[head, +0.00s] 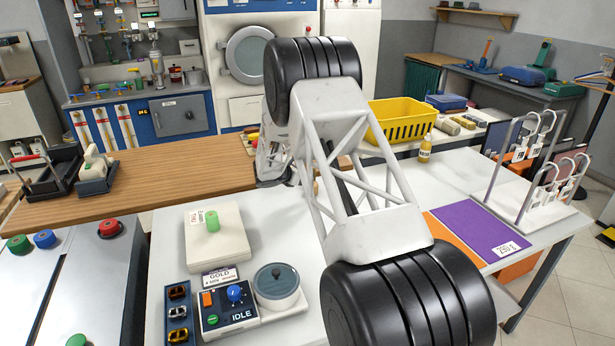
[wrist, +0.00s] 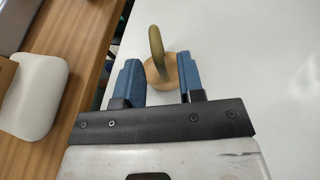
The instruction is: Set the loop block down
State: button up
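The loop block shows in the wrist view as an olive-green loop (wrist: 156,45) on a round, light wooden base (wrist: 161,72). My gripper (wrist: 160,77) has two blue fingers, one on each side of the wooden base. The loop stands up past the fingertips. White tabletop lies behind the block; I cannot tell whether the base touches it. In the head view my arm hides the fingers, and I cannot make out the block clearly.
A wooden counter (head: 165,178) is at left. A scale-like device (head: 240,310) and a pale box (head: 218,245) stand in front.

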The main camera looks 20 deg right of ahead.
jog(key=v, duration=1)
jog(key=shift+r, duration=0.1)
dwell(0.4)
jog(key=s+a+r+m+g+y, duration=0.15)
jog(key=s+r+m, duration=0.35)
jog(key=s, duration=0.5)
jog(key=s+r+m+g+y, duration=0.1)
jog(key=s+r+m+y, duration=0.1)
jog(key=s+r, duration=0.6)
jog(key=s+r+m+g+y, duration=0.15)
jog(key=s+r+m, duration=0.3)
jog(key=s, duration=0.65)
jog(key=s+a+m+t+y, duration=0.1)
jog(key=s+a+m+y, duration=0.1)
jog(key=s, duration=0.9)
jog(key=s+a+r+m+y, duration=0.1)
jog(key=s+a+m+y, duration=0.2)
jog(key=s, duration=0.8)
jog(key=s+a+r+m+t+y, duration=0.1)
jog(key=s+a+m, duration=0.3)
jog(key=s, duration=0.7)
jog(key=shift+s+m+t+y, duration=0.35)
jog(key=shift+m+y, duration=0.2)
jog(key=shift+y, duration=0.35)
